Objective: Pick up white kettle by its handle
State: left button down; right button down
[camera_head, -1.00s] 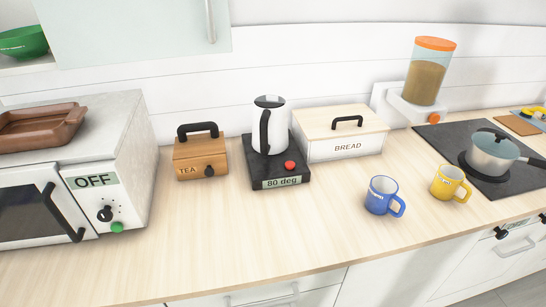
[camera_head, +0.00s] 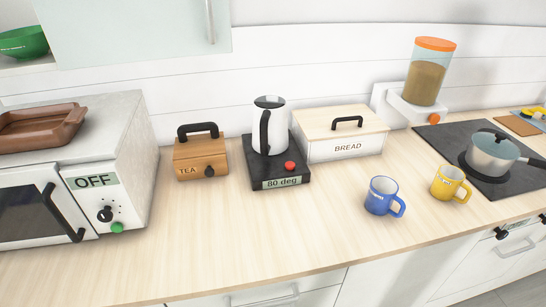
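The white kettle (camera_head: 276,127) stands upright on its black base (camera_head: 259,178) near the middle of the counter. Its black handle (camera_head: 265,131) faces toward me, slightly left of the body's middle. The base has a red button and a label reading "80 deg". Neither of my grippers shows in the head view, so nothing of mine is seen touching the kettle.
A wooden tea box (camera_head: 200,157) stands left of the kettle, a white bread box (camera_head: 342,137) right. A microwave (camera_head: 75,170) fills the left. Blue (camera_head: 380,196) and yellow (camera_head: 447,182) mugs stand front right. The counter (camera_head: 230,225) before the kettle is clear.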

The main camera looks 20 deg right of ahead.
aim_at(270, 123)
jog(key=l+u, duration=0.2)
jog(key=l, duration=0.35)
jog(key=k+l+u, duration=0.25)
jog(key=l, duration=0.25)
jog(key=l+u, duration=0.2)
jog(key=l, duration=0.3)
